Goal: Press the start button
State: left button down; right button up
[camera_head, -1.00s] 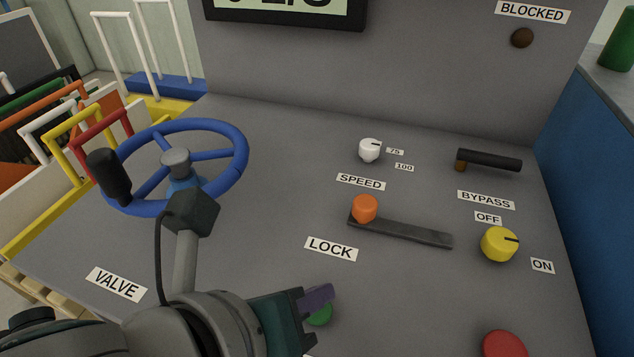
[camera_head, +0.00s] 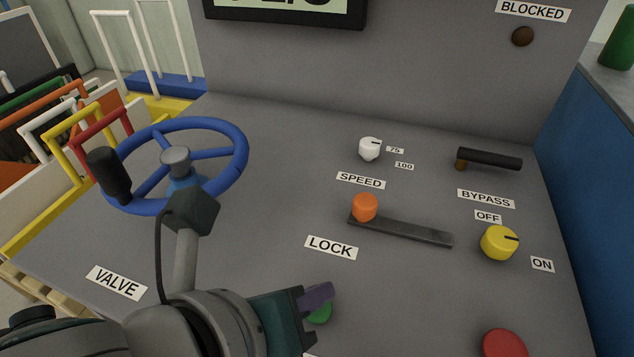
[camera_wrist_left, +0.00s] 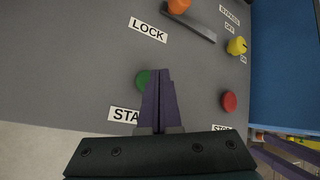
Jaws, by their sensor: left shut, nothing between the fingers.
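The green start button (camera_head: 321,314) shows in the head view near the bottom middle of the grey panel, partly hidden by my left gripper (camera_head: 320,294). In the left wrist view the green button (camera_wrist_left: 142,79) shows beside the fingertips, above a label (camera_wrist_left: 124,115) that is partly covered and reads "STA". My left gripper's purple fingers (camera_wrist_left: 160,76) are shut and empty, with their tips over or at the button's right side. I cannot tell whether they touch it.
A red button (camera_head: 505,344) sits to the right on the panel. A lock slider with an orange knob (camera_head: 365,207), a yellow bypass knob (camera_head: 499,243), a white speed knob (camera_head: 370,149) and a blue valve wheel (camera_head: 240,160) stand farther back. The panel between start and red buttons is clear.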

pick_arm(q)
jog(key=shift+f, duration=0.15)
jog(key=shift+f, duration=0.3)
pick_arm(e)
jog(key=shift+f, duration=0.1)
pick_arm(q)
jog(key=shift+f+b, duration=0.35)
jog(key=shift+f, duration=0.15)
pick_arm(e)
jog(key=shift+a+f, duration=0.1)
jog(key=shift+f, duration=0.2)
jog(key=shift+r, duration=0.1)
pick_arm(q)
jog(key=shift+r+p, duration=1)
jog(key=shift+p, duration=0.2)
pick_arm(e)
jog(key=shift+r, duration=1.1)
pick_arm(q)
notch_tip(320, 180, up, 6)
jog(key=p, duration=0.7)
pick_arm(e)
notch_tip(320, 180, up, 7)
jog(key=shift+r, duration=0.1)
